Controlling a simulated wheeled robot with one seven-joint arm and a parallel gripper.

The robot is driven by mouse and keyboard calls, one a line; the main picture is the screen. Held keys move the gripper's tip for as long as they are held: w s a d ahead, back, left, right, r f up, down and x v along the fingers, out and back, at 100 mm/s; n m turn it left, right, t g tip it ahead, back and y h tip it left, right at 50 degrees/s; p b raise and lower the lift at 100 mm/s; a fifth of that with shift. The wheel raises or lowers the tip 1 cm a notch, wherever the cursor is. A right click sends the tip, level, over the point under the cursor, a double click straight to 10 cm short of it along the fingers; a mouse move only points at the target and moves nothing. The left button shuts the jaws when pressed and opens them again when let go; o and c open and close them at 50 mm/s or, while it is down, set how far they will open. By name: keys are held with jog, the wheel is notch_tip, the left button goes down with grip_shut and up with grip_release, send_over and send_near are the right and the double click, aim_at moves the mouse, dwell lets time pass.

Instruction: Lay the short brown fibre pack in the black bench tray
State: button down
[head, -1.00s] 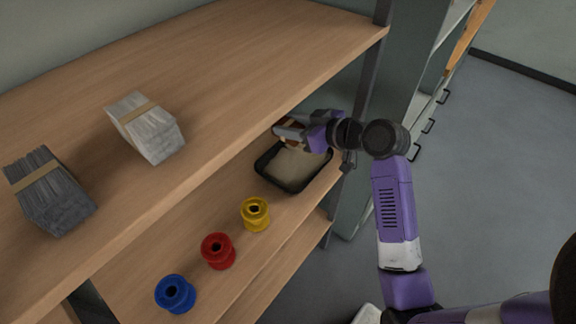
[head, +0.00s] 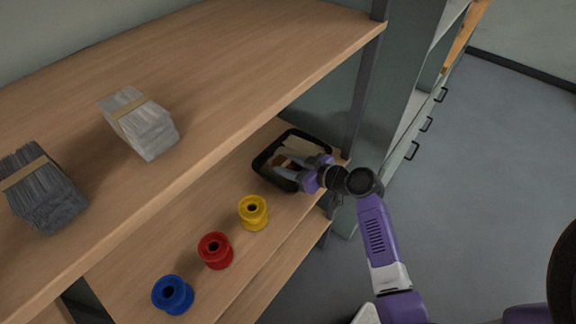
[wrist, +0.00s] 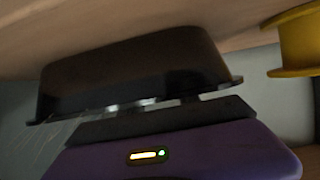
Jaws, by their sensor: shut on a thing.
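The black bench tray (head: 262,158) stands on the lower shelf at its right end, with a pale floor inside. My gripper (head: 281,164) reaches into the tray from the right, with its fingers over the tray floor. It is shut on the short brown fibre pack (head: 281,159), of which only a small reddish-brown part shows between the fingers. I cannot tell whether the pack touches the tray floor. In the wrist view the tray's dark outer wall and rim (wrist: 135,75) fill the middle and hide the fingertips and the pack.
Yellow (head: 253,213), red (head: 215,251) and blue (head: 173,295) spools stand left of the tray on the lower shelf. The upper shelf (head: 230,60) overhangs and carries a pale banded pack (head: 140,123) and a dark grey one (head: 42,190). A post (head: 365,90) rises behind the tray.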

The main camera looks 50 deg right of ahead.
jog(key=shift+f, duration=0.25)
jog(key=c, duration=0.9)
grip_release()
jog(key=shift+r, duration=0.1)
jog(key=shift+r, duration=0.15)
jog(key=b+v, duration=0.1)
jog(key=v, duration=1.1)
jog(key=s+a+f+m+g+h, duration=0.1)
jog(key=s+a+f+m, duration=0.15)
jog(key=s+a, duration=0.35)
jog(key=s+a+f+m+g+h, duration=0.1)
jog(key=s+a+f+h, duration=0.2)
jog(key=a, duration=0.5)
jog(key=s+a+r+n+t+y, duration=0.1)
jog(key=s+a+r, duration=0.2)
jog(key=r, duration=0.1)
jog(key=s+a+r+n+t+y, duration=0.1)
jog(key=s+a+r, duration=0.2)
jog(key=s+r, duration=0.1)
jog(key=s+a+r+n+t+y, duration=0.1)
jog(key=s+a+r, duration=0.1)
jog(key=s+r, duration=0.2)
jog(key=shift+s+a+r+y, duration=0.2)
jog(key=shift+a+r+y, duration=0.15)
jog(key=shift+r, duration=0.25)
